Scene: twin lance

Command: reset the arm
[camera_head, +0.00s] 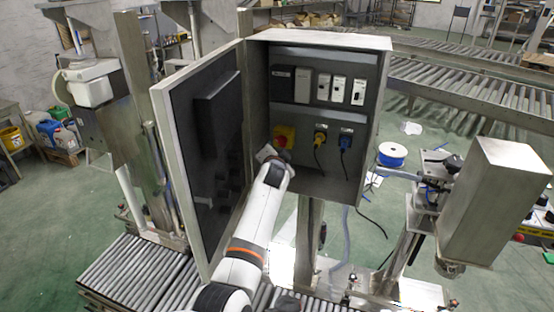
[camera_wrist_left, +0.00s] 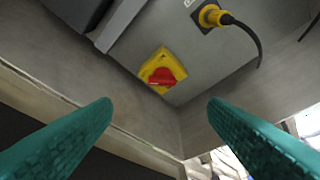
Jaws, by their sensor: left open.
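A yellow rotary switch with a red knob (camera_head: 284,135) is mounted on the back panel, low on the left inside an open grey cabinet (camera_head: 318,38). It also shows in the left wrist view, where the yellow plate and red knob (camera_wrist_left: 162,76) are near the middle. My left arm reaches into the cabinet just below the switch. My left gripper (camera_wrist_left: 158,112) is open, its green fingers spread and empty. The switch appears beyond and between the fingertips, not touching them. In the head view my arm's end hides the fingers. My right gripper is not in view.
The cabinet door (camera_head: 205,150) stands open on the left, close to my arm. A yellow plug (camera_head: 320,137) and a blue plug (camera_head: 346,140) with cables sit right of the switch. Breakers (camera_head: 338,89) are above. Roller conveyors (camera_head: 450,75) lie behind, and a blue spool (camera_head: 392,154) is to the right.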

